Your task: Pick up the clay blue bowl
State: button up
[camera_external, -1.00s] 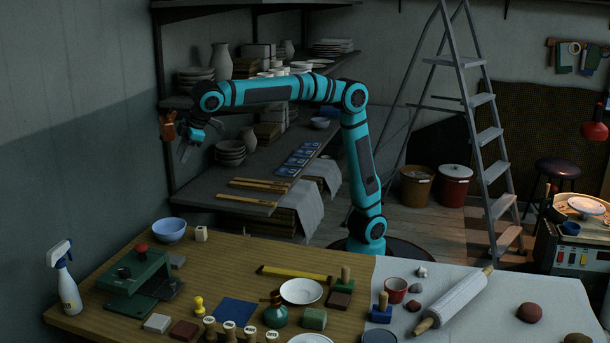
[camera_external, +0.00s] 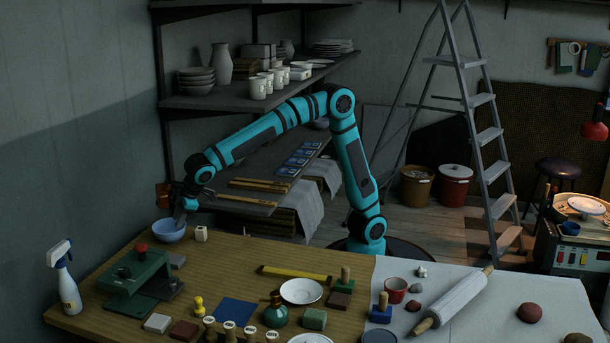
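The blue bowl (camera_external: 168,233) stands upright near the far left corner of the wooden table. My gripper (camera_external: 180,220) points down at the bowl's right side. Its fingertips overlap the bowl's rim in this view. I cannot tell whether the fingers straddle the wall or touch it, and their spacing is too small to judge.
A yellow ruler (camera_external: 295,274) and white dish (camera_external: 301,291) lie further right.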

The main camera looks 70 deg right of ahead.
aim_at(173, 233)
jog(key=shift+x, duration=3.95)
jog(key=shift+s+d, duration=0.1)
grip_shut()
